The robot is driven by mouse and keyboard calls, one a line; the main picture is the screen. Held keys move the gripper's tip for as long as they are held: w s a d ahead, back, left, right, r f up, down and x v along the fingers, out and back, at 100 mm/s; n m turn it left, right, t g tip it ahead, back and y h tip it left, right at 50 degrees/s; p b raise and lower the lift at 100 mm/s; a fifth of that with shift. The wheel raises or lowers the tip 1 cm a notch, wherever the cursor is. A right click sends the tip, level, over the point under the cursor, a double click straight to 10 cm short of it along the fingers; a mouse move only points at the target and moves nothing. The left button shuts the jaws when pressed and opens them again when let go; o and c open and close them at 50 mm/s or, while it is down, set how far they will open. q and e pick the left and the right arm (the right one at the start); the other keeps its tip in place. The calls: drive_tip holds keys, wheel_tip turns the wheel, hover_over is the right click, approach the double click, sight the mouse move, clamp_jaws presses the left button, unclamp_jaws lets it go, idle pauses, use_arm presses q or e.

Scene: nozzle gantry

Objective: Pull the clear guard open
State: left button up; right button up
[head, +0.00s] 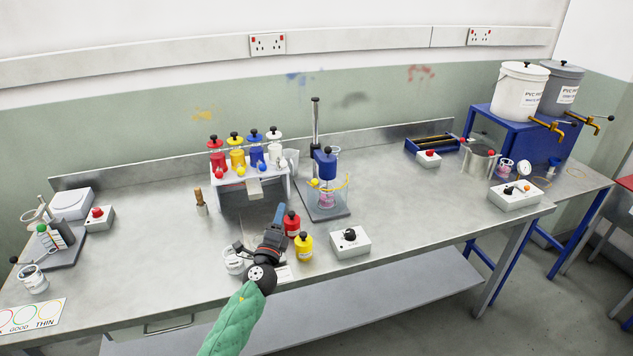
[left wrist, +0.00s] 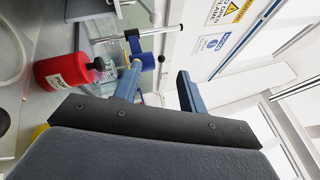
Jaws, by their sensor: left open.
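The clear guard (head: 330,186) is a see-through shield with a yellow edge around the pink pot on the stand mixer. The mixer has a blue head (head: 325,164), a grey base and a tall post. Whether the guard is fully shut is too small to tell. My left gripper (head: 279,212) is open and empty, left of and in front of the mixer, apart from the guard. In the left wrist view its two blue fingers (left wrist: 159,78) stand apart, with the blue mixer head (left wrist: 147,62) beyond them. My right gripper is not in view.
A red bottle (head: 291,223) and a yellow bottle (head: 304,246) stand close right of my left gripper. A control box (head: 349,241) sits in front of the mixer. A rack of coloured bottles (head: 252,184) stands behind left.

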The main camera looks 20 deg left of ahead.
sight(315, 183)
use_arm(q)
drive_tip(key=shift+w+d+f+m+g+h+p, duration=0.3)
drive_tip(key=shift+w+d+m+g+h, duration=0.85)
drive_tip(key=shift+w+m, duration=2.1)
drive_tip(key=shift+w+d+f+m+g+h+p, duration=0.1)
drive_tip(key=shift+w+d+m+g+h+p, duration=0.25)
drive_tip(key=shift+w+m+h, duration=2.25)
drive_tip(key=shift+w+d+f+m+g+h+p, duration=0.15)
drive_tip(key=shift+w+d+m+g+h+p, duration=0.45)
drive_tip(key=shift+w+m, duration=3.35)
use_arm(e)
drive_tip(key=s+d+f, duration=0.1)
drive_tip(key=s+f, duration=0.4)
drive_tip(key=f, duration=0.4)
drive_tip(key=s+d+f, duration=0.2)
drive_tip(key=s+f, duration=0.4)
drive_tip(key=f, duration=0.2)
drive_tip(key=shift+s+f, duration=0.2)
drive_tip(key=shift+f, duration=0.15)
use_arm(q)
drive_tip(key=shift+w+d+n, duration=0.1)
drive_tip(key=shift+w+n, duration=0.75)
drive_tip(key=shift+n, duration=0.05)
clamp_jaws()
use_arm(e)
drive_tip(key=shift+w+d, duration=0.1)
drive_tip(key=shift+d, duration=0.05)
